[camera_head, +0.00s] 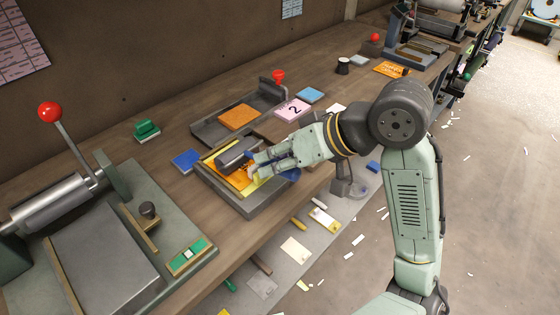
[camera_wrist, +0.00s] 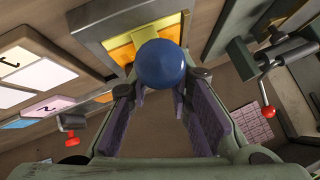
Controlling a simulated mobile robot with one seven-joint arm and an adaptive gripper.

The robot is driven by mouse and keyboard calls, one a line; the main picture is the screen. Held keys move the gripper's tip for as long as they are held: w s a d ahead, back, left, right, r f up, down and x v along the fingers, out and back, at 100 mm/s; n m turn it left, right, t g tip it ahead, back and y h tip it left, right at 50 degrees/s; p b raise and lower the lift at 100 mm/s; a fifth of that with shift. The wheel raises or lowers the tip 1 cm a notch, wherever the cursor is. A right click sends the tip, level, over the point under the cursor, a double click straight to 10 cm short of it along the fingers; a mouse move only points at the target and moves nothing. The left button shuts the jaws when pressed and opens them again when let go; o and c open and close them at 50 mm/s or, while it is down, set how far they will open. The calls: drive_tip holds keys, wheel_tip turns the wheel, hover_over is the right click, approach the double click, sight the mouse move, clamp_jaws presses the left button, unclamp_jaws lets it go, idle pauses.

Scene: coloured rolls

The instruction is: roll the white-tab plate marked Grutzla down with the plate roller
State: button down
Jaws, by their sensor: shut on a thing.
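My gripper (camera_head: 256,167) is low over a grey tray (camera_head: 250,206) on the bench. In the wrist view its fingers (camera_wrist: 160,92) are closed around a blue ball-shaped knob (camera_wrist: 165,64). The knob seems to be the plate roller's handle, but its joint with the roller is hidden. A dark grey cylinder (camera_head: 237,152), apparently the roller, lies over an orange and yellow plate (camera_head: 238,181) in the tray. The plate also shows behind the knob in the wrist view (camera_wrist: 122,50). I cannot read the name Grutzla or make out a white tab.
An orange plate (camera_head: 238,117) lies in another tray behind. A pink card marked 2 (camera_head: 292,109) and a blue block (camera_head: 186,160) are nearby. A press with a red-knobbed lever (camera_head: 50,112) stands at left. Small pieces lie along the front shelf (camera_head: 295,250).

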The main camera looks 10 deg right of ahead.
sight(255, 152)
drive_tip(key=shift+w+a, duration=0.2)
drive_tip(key=shift+w, duration=0.05)
drive_tip(key=shift+w+a, duration=0.6)
drive_tip(key=shift+w, duration=0.15)
drive_tip(key=shift+w+a, duration=0.55)
drive_tip(key=shift+w, duration=0.2)
drive_tip(key=shift+s+d+p, duration=0.3)
drive_tip(key=shift+s+d, duration=0.35)
drive_tip(key=shift+s, duration=0.2)
drive_tip(key=shift+s+d, duration=0.6)
drive_tip(key=shift+s, duration=0.2)
drive_tip(key=shift+s+d, duration=0.6)
drive_tip(key=shift+s, duration=0.15)
